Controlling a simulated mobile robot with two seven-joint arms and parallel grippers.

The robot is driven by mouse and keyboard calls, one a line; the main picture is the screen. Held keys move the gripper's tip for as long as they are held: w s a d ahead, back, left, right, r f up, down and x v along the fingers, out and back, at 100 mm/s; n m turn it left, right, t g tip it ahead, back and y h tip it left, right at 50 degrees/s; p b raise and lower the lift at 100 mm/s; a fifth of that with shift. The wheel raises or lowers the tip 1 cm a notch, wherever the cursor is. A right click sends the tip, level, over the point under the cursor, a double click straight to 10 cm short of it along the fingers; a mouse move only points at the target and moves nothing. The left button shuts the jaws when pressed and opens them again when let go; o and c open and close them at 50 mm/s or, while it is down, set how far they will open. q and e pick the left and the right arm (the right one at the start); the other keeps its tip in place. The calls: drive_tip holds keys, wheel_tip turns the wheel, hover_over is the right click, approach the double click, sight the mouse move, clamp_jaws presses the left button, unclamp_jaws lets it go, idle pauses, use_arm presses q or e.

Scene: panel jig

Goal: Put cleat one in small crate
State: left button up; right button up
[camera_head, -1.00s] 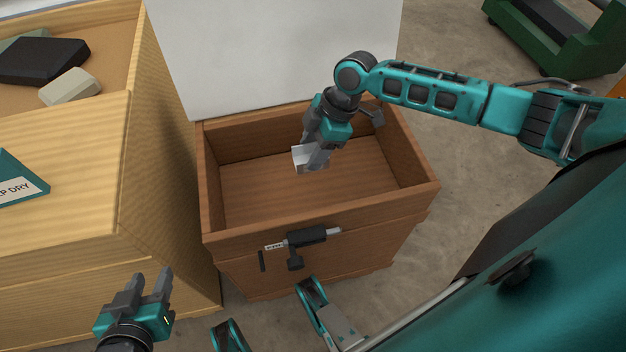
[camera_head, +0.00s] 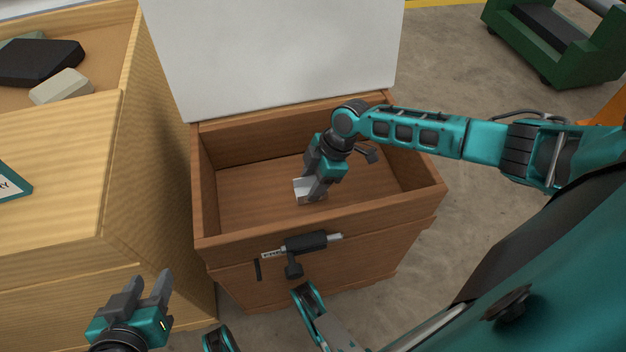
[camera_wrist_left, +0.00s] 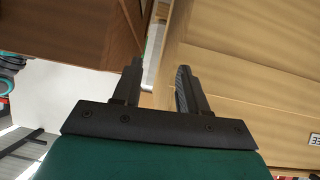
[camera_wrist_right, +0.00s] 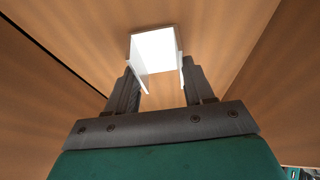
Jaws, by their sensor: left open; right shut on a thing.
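Cleat one, a small white-grey angled bracket (camera_head: 303,188), is in the jaws of my right gripper (camera_head: 312,193), inside the small wooden crate (camera_head: 320,217). In the right wrist view the bracket (camera_wrist_right: 155,50) shows bright white between the fingertips (camera_wrist_right: 158,85), close over the crate's wooden floor. I cannot tell whether it touches the floor. My left gripper (camera_head: 148,290) is open and empty, low in front of the wooden bench, left of the crate. It also shows open in the left wrist view (camera_wrist_left: 158,72).
The crate's white lid (camera_head: 275,55) stands open at the back. A latch (camera_head: 303,245) is on its front wall. A pale wooden bench (camera_head: 70,180) with a tray of dark and beige blocks (camera_head: 62,87) stands left. A green cart (camera_head: 560,40) is far right.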

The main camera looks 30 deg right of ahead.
drive_tip(key=shift+f, duration=0.15)
use_arm(q)
drive_tip(key=shift+f, duration=0.2)
use_arm(e)
drive_tip(key=o, duration=1.1)
drive_tip(key=shift+c, duration=0.2)
drive_tip(key=shift+r, duration=0.3)
use_arm(q)
drive_tip(key=r+p, duration=0.1)
drive_tip(key=p, duration=0.1)
drive_tip(key=a+p, duration=0.1)
drive_tip(key=p, duration=0.1)
drive_tip(key=shift+s+a+r+y, duration=0.2)
drive_tip(key=shift+s+r+y, duration=0.05)
drive_tip(key=shift+r+y, duration=0.15)
use_arm(e)
drive_tip(key=v, duration=1.1)
drive_tip(key=shift+r, duration=0.4)
use_arm(q)
drive_tip(key=shift+f, duration=0.1)
use_arm(e)
drive_tip(key=shift+d, duration=0.15)
